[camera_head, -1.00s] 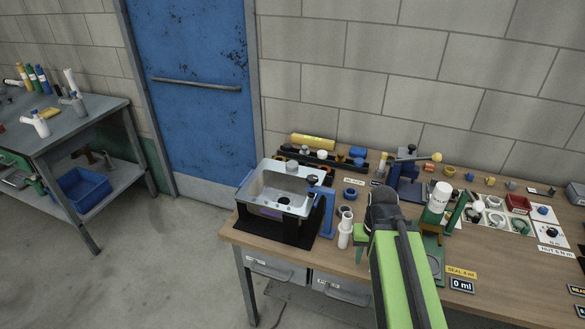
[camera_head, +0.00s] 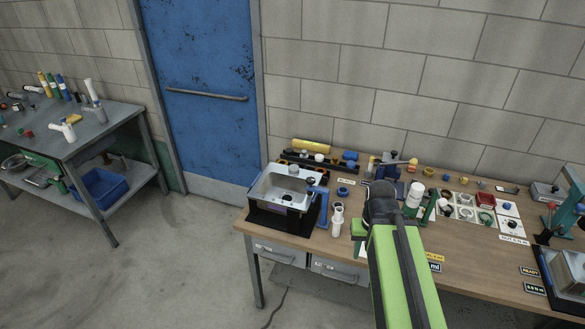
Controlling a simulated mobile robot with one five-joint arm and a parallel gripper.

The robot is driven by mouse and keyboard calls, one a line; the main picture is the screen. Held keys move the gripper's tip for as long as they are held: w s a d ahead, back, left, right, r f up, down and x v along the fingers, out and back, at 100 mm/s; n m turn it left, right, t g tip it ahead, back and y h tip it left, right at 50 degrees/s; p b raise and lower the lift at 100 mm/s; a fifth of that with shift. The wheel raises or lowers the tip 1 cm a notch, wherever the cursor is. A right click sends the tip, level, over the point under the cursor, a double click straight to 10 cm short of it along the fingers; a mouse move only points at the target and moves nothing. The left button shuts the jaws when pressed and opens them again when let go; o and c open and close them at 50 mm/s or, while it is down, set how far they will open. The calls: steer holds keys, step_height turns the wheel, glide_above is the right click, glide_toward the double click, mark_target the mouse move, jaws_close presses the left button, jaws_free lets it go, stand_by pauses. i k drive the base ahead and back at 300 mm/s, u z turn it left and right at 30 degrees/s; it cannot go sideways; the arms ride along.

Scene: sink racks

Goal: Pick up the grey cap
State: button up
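A small greyish cap (camera_head: 482,184) stands in the row of small coloured caps along the back of the wooden workbench. It is tiny in view, so I cannot be sure that it is the grey cap. My green arm reaches up from the bottom of the view, and its dark end (camera_head: 383,199) is over the front middle of the bench, to the left of and nearer than that cap. No fingers show, so I cannot see whether my gripper is open or holds anything.
A metal basin (camera_head: 286,190) stands at the bench's left end, with white tubes (camera_head: 337,220) beside it. A white bottle (camera_head: 414,194) in a green stand is just right of my arm. A tray of round parts (camera_head: 465,213) lies farther right. A second table (camera_head: 92,140) is at left.

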mark_target(294, 168)
steer(key=u, duration=0.65)
steer(key=i, duration=0.85)
steer(key=z, duration=1.1)
steer(key=i, duration=0.75)
steer(key=u, duration=5.25)
steer(key=i, duration=0.1)
steer(key=z, duration=2.3)
steer(key=k, duration=0.8)
steer(key=u, duration=0.1)
